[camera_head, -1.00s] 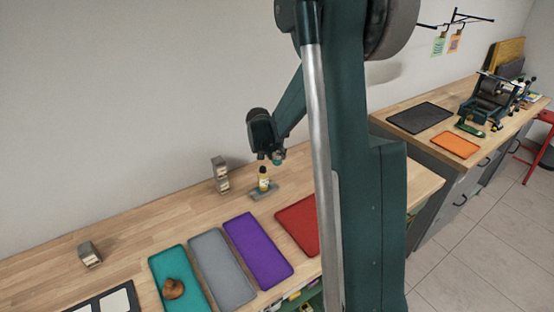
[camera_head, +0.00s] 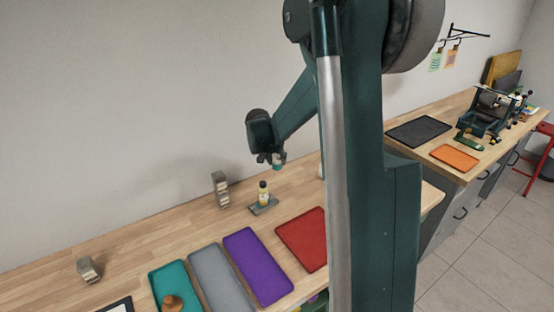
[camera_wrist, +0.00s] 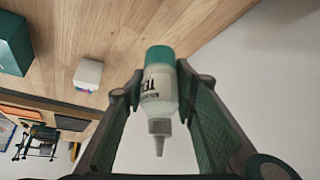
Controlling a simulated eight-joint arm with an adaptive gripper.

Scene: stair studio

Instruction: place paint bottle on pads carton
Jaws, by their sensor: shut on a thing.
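My gripper (camera_wrist: 155,90) is shut on a white paint bottle (camera_wrist: 159,105) with dark lettering and a teal end. The bottle's grey nozzle points back toward the palm and its teal end points away. In the head view my gripper (camera_head: 270,157) is above the far part of the wooden bench, and the bottle's teal end (camera_head: 278,164) shows clear of the bench. Grey-brown boxes with pale labels stand on the bench, one pile (camera_head: 221,190) left of the gripper and one box (camera_head: 88,270) farther left. I cannot tell which is the pads carton.
A yellowish dark-capped bottle (camera_head: 263,194) stands on a small grey tray (camera_head: 262,208) below the gripper. Red (camera_head: 303,240), purple (camera_head: 258,265), grey (camera_head: 222,279) and teal (camera_head: 168,276) trays line the front. A white box (camera_wrist: 89,74) shows in the wrist view. Bare wood lies left.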

